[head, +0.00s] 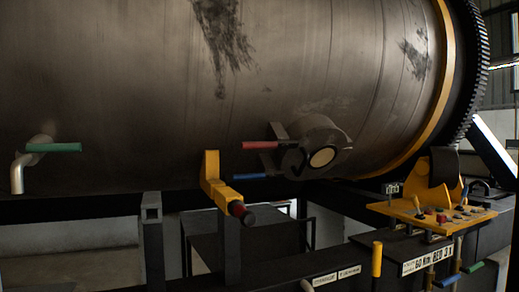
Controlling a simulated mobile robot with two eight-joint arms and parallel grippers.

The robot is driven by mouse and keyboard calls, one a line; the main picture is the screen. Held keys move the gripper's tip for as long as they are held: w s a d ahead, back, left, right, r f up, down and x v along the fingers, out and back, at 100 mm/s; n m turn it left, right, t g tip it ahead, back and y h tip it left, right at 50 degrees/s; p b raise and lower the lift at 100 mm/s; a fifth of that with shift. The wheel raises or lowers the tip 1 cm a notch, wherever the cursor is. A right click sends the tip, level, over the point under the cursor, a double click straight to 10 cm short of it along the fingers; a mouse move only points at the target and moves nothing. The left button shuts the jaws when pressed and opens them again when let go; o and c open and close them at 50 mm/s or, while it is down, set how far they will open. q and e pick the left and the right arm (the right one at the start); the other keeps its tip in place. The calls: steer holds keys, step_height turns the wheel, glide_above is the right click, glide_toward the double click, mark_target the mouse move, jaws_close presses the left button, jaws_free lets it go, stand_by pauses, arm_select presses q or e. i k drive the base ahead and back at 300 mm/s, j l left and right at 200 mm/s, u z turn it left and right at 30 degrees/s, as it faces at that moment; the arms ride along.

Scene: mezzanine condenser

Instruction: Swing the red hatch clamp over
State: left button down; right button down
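The red clamp handle (261,145) points left from a dark bracket at the round hatch (322,158) on the large drum. It lies about level. A blue handle (250,176) sits just below it, also pointing left. The hatch is a short dark cylinder with a pale round face. Neither of my grippers is in view.
The big dark drum (120,80) fills the upper view. A yellow bracket with a dark red knob (238,209) stands left of and below the hatch. A green-handled pipe (53,147) is at far left. A yellow control panel (430,215) stands at lower right.

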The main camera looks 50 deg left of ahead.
mark_target(284, 145)
steer(key=u, duration=1.7)
